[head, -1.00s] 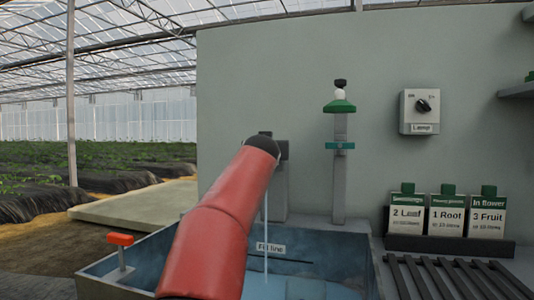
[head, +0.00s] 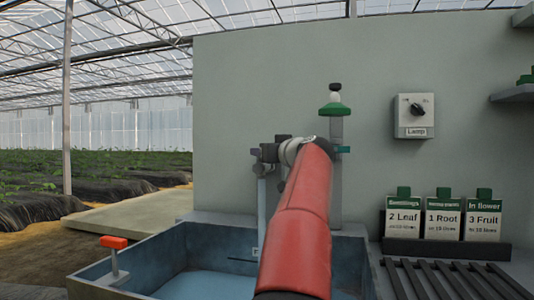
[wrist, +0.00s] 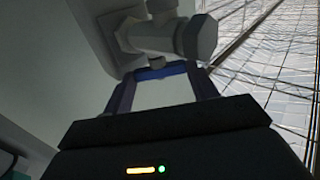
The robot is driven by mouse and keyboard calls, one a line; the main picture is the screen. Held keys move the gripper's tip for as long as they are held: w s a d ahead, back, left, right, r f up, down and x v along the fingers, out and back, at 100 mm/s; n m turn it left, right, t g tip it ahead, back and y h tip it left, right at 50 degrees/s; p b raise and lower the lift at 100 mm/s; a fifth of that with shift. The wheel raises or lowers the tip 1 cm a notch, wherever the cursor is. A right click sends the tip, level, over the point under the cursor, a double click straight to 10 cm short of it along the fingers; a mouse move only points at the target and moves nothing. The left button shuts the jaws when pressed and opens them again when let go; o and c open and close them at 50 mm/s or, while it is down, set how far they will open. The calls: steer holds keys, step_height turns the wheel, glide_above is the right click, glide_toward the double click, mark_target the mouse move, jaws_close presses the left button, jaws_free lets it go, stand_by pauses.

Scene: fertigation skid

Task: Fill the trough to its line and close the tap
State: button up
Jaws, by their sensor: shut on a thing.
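The trough (head: 128,262) is a blue-walled basin at the lower left of the head view, with pale water (head: 200,286) in it. A dark line on its far inner wall shows above the water surface; its label is mostly hidden by my arm. A thin water stream (head: 262,205) falls from the tap into the trough. In the wrist view the grey tap (wrist: 165,38) has a blue handle (wrist: 152,74) below its body. My gripper (wrist: 160,80) is shut on this handle, a finger on each side. In the head view my arm hides much of the tap.
A red-handled lever (head: 114,243) stands at the trough's left rim. At right are a lamp switch (head: 414,115), three labelled bottles (head: 443,218) and a slatted rack (head: 450,280).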

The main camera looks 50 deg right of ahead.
steer(key=shift+d+n+t+y+p, duration=0.25)
steer(key=shift+n+y+p, duration=0.7)
steer(key=shift+y, duration=0.6)
steer(key=shift+d+n+t+y+p, duration=0.25)
steer(key=shift+n+y+p, duration=0.7)
steer(key=shift+y, duration=0.6)
steer(key=shift+f, duration=0.1)
steer(key=o, duration=1)
steer(key=shift+a, duration=0.1)
steer(key=shift+s, duration=0.15)
